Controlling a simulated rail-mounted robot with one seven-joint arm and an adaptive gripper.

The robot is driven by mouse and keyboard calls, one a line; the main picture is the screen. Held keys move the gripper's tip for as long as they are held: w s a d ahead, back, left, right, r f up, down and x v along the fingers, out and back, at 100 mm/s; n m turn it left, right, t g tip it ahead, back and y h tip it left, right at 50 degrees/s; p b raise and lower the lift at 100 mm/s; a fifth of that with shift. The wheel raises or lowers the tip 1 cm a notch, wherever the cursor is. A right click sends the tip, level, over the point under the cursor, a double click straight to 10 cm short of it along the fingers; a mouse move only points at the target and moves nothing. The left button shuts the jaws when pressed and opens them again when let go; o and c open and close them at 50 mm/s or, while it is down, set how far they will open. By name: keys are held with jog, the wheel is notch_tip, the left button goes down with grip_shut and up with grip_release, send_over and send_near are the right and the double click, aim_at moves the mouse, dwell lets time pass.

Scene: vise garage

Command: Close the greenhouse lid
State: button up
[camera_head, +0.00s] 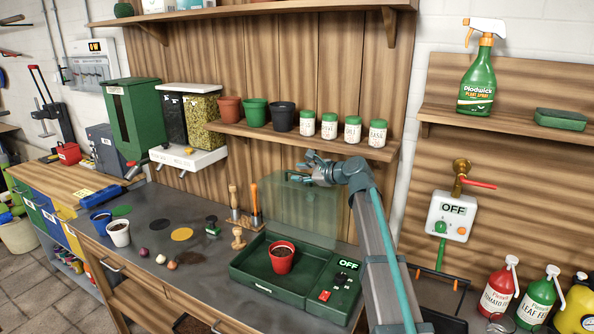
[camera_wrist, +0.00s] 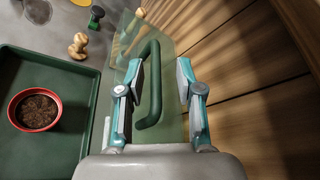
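The greenhouse is a low green tray (camera_head: 255,262) on the bench, with its see-through green lid (camera_head: 300,212) raised upright at the back. The lid also shows in the wrist view (camera_wrist: 172,128), with its green bar handle (camera_wrist: 155,88) lying between my fingers in the picture. My gripper (camera_head: 318,168) is at the top of the lid. In the wrist view my gripper (camera_wrist: 160,70) is open, with a gap between its fingers; I cannot tell whether either finger touches the handle. A red pot (camera_head: 282,258) with soil stands in the tray.
A control panel showing OFF (camera_head: 338,285) is at the tray's right. Wooden-handled tools (camera_head: 245,215) and a wooden stamp (camera_head: 239,238) stand left of the lid. A shelf (camera_head: 300,138) with pots and jars is behind and above. The wooden wall is close behind the lid.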

jog(key=shift+x, duration=1.05)
grip_shut()
